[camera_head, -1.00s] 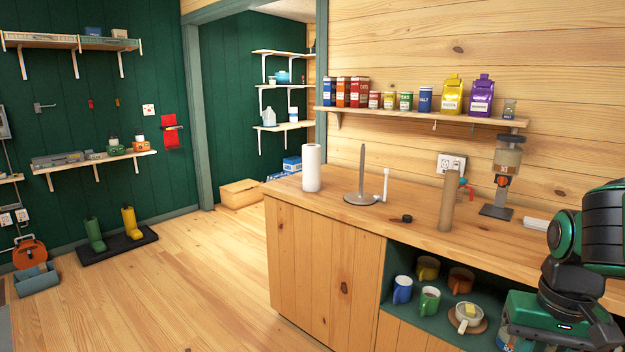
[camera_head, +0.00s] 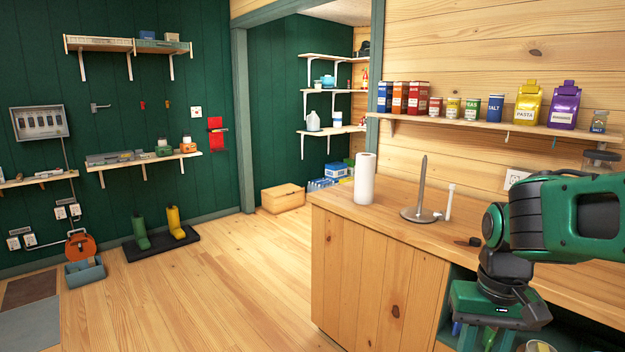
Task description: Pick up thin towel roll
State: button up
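A white towel roll (camera_head: 365,178) stands upright on the wooden counter (camera_head: 400,238), near its far left corner. A grey upright holder (camera_head: 421,190) with a round base stands to the right of it and carries no roll. My gripper (camera_head: 490,338) is at the lower right, in front of the counter and well apart from the white roll. Its fingers are cut off by the bottom edge, so I cannot tell whether it is open. The brown tube seen earlier on the counter is hidden behind my arm.
A small black object (camera_head: 475,241) lies on the counter. A shelf (camera_head: 450,127) with boxes, cans and bags hangs above it. The wooden floor (camera_head: 215,290) left of the counter is clear. Green and yellow boots (camera_head: 172,224) stand on a dark mat by the wall.

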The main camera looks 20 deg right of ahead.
aim_at(365, 163)
jog(key=u, duration=0.15)
jog(key=i, duration=1.8)
jog(key=z, duration=0.15)
